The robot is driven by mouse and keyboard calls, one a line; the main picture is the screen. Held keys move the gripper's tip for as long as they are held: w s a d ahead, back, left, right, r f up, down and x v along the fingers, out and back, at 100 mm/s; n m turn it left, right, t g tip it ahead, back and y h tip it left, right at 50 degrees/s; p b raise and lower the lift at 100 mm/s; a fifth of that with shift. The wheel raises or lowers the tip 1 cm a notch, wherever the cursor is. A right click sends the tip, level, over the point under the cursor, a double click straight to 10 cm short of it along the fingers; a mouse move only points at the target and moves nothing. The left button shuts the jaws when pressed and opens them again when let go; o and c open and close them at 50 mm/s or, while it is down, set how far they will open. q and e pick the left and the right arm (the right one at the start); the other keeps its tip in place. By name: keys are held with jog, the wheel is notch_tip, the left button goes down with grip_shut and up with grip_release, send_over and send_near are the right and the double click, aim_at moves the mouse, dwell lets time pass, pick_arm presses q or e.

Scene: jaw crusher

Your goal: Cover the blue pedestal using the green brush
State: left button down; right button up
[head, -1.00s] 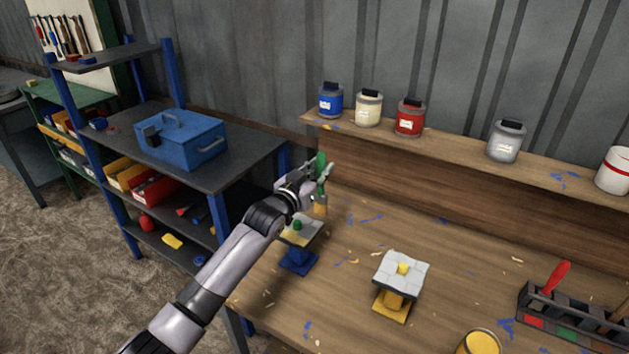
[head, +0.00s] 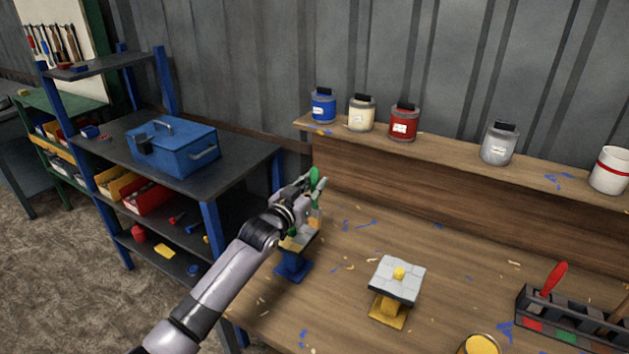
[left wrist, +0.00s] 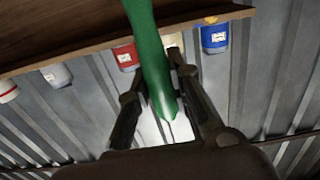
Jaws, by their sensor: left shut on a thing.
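My left gripper (head: 315,188) is shut on the green brush (head: 314,176), whose bristles point down. The brush's green handle also shows in the left wrist view (left wrist: 152,60), between the fingers. The blue pedestal (head: 293,267) stands on the table's left side, and its top plate carries yellowish paint. The bristle end is over or beside the far right edge of that plate; I cannot tell whether they touch. My gripper and arm hide part of the plate. My right gripper is not in view.
A yellow pedestal (head: 388,308) with a grey tiled top stands to the right. A brush rack (head: 570,318) and a yellow paint pot (head: 481,345) are at the front right. Paint jars line the back shelf (head: 450,152). A blue toolbox (head: 172,147) sits on shelving at left.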

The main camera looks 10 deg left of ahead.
pick_arm(q)
jog(key=shift+f, duration=0.1)
dwell(0.3)
jog(key=shift+f+b, duration=0.3)
jog(key=shift+f, duration=0.3)
jog(key=shift+a, duration=0.1)
dwell(0.3)
